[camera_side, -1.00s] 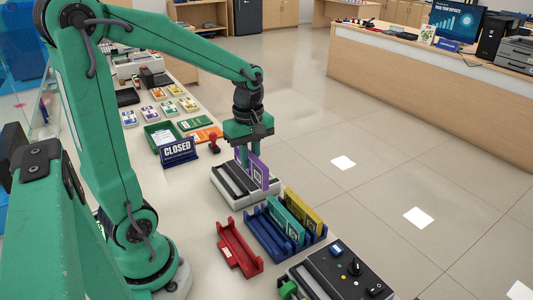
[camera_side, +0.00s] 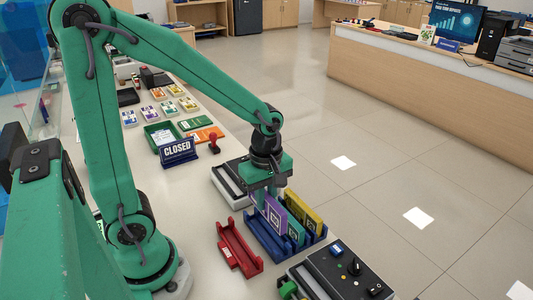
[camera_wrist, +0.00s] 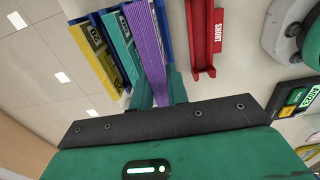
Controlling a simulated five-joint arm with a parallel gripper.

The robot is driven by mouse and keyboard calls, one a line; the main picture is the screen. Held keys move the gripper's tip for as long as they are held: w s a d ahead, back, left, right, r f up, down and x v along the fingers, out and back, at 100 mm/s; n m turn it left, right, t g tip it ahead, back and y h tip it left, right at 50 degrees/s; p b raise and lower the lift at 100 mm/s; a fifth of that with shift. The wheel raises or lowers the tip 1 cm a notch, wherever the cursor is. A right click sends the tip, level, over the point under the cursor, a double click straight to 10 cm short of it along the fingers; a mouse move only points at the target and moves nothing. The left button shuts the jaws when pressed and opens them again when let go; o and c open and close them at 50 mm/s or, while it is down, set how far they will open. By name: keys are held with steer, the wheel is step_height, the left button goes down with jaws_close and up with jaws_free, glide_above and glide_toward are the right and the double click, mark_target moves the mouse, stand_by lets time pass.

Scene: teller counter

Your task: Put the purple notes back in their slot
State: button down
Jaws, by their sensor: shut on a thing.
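The purple notes (camera_side: 275,214) stand upright as a thin bundle, and they also fill the middle of the wrist view (camera_wrist: 147,42). My gripper (camera_side: 267,204) is shut on them; its teal fingers pinch the bundle from both sides in the wrist view (camera_wrist: 158,90). The notes are at the left part of the blue rack (camera_side: 263,240), beside the teal notes (camera_side: 295,232). I cannot tell whether their lower edge is inside a slot. The teal notes are partly hidden behind the purple ones. Yellow notes (camera_side: 304,213) stand in the rack's right slot.
A red tray (camera_side: 238,250) marked SHORT in the wrist view (camera_wrist: 204,35) lies left of the rack. A black-and-white machine (camera_side: 228,184) stands behind it, and a dark control box with a joystick (camera_side: 335,275) in front. A CLOSED sign (camera_side: 178,152) stands farther back.

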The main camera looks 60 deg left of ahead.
mark_target(266, 210)
steer(key=shift+f, duration=0.1)
steer(key=shift+f, duration=1.9)
steer(key=shift+f, duration=2.2)
steer(key=c, duration=1.3)
jaws_free()
steer(key=shift+r, duration=0.2)
steer(key=shift+r, duration=3.35)
